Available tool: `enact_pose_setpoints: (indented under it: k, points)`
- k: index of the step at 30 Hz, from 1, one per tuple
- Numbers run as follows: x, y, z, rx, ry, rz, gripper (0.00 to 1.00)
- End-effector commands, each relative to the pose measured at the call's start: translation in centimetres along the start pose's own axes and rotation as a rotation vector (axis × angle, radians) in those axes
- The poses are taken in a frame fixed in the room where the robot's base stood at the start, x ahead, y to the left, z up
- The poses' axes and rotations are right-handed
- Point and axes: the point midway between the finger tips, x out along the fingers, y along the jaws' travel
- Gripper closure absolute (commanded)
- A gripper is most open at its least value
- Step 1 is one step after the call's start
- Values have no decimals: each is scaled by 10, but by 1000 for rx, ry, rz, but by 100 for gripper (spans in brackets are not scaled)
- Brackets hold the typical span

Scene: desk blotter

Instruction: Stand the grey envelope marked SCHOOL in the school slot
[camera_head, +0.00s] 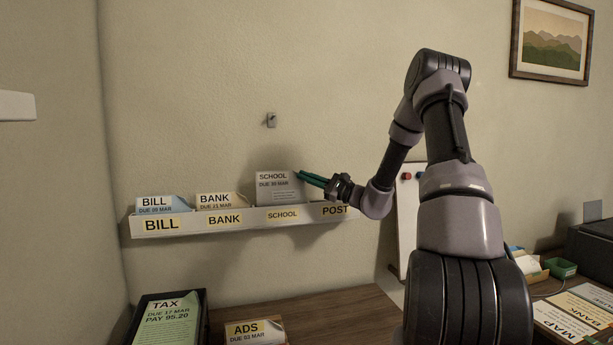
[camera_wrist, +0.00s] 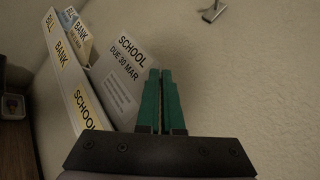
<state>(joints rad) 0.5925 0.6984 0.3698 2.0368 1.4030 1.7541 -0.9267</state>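The grey envelope (camera_head: 278,190) marked SCHOOL, DUE 30 MAR stands almost upright at the slot labelled SCHOOL (camera_head: 283,215) on the wall rack. Its lower edge meets the rack's front lip; I cannot tell whether it rests on the slot floor. It rises higher than the neighbouring envelopes. The envelope also shows in the wrist view (camera_wrist: 118,82), just left of my fingers. My gripper (camera_head: 305,177) reaches in from the right, with its green fingers close together at the envelope's upper right edge. In the wrist view, my gripper (camera_wrist: 161,75) appears shut on that edge.
The white rack (camera_head: 190,232) also holds the BILL envelope (camera_head: 160,206) and BANK envelope (camera_head: 217,202) to the left. The POST slot (camera_head: 335,210) is at the right, partly behind my gripper. A wall hook (camera_head: 271,120) is above. A TAX tray (camera_head: 206,310) is on the desk below.

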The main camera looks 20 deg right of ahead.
Motion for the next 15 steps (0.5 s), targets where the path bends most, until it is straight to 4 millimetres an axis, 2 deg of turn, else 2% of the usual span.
enact_pose_setpoints:
  k: [15]
  points:
    - [-6, 13, -15, 2, -1, 0, 100]
